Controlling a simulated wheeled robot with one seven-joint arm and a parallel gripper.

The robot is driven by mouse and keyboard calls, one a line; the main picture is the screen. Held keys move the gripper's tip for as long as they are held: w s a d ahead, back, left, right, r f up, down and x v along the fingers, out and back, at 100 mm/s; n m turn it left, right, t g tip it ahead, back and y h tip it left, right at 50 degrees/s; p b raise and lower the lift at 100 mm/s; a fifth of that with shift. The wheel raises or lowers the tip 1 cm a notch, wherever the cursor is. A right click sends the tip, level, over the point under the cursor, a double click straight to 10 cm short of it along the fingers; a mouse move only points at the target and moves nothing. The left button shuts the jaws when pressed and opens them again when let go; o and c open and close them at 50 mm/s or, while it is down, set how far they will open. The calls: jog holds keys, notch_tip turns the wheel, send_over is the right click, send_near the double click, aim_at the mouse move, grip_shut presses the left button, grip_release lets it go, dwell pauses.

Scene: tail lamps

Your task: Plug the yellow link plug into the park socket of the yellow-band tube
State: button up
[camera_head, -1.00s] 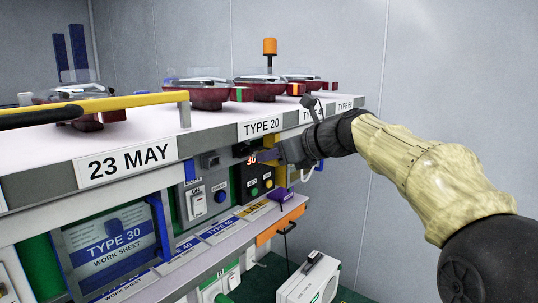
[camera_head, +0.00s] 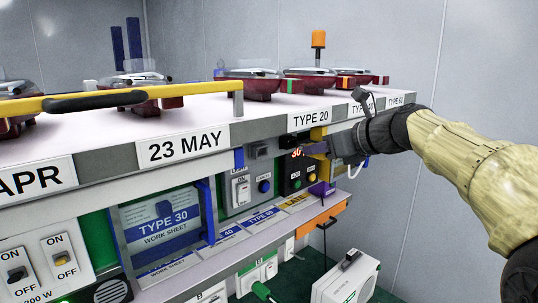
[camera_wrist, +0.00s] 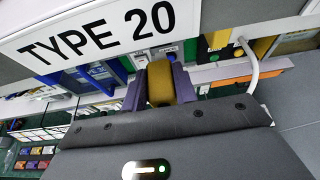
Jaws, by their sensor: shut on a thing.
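My gripper (camera_wrist: 159,84) is shut on a yellow block-shaped piece (camera_wrist: 160,82), which I take to be the yellow link plug; its purple fingers sit on both sides of it. In the head view my gripper (camera_head: 314,148) is at the front of the bench, below the TYPE 20 label. The plug is not clear there. Red lamps (camera_head: 249,84) with clear tops stand on the bench; one shows a green and orange band (camera_head: 291,86). I cannot tell which tube has the yellow band, nor pick out its park socket.
A yellow rail (camera_head: 150,97) runs along the bench top (camera_head: 205,115). Below the edge are a red display (camera_head: 297,152), a switch panel (camera_head: 241,188) and a lower shelf with an orange front (camera_head: 322,219). An orange beacon (camera_head: 318,39) stands behind. A white box (camera_head: 345,280) is low at right.

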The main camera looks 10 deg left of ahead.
jog(key=shift+s+a, duration=0.1)
jog(key=shift+s, duration=0.05)
jog(key=s+a+b, duration=0.1)
jog(key=s+a, duration=0.4)
jog(key=s, duration=0.1)
jog(key=shift+s+a, duration=0.2)
jog(key=shift+s, duration=0.2)
dwell(0.9)
dwell(0.7)
jog(key=shift+w+a+p, duration=0.2)
jog(key=shift+a+p, duration=0.1)
jog(key=shift+p, duration=0.1)
dwell(0.6)
jog(key=shift+w+a, duration=0.25)
jog(key=shift+a, duration=0.05)
jog(key=shift+w+a+p, duration=0.2)
jog(key=shift+a+p, duration=0.05)
jog(key=shift+p, duration=0.2)
jog(key=shift+w+a, duration=0.2)
jog(key=shift+a, duration=0.1)
jog(key=shift+w+a+p, duration=0.2)
jog(key=shift+a+p, duration=0.1)
jog(key=shift+p, duration=0.45)
dwell(0.7)
jog(key=shift+w+a, duration=0.25)
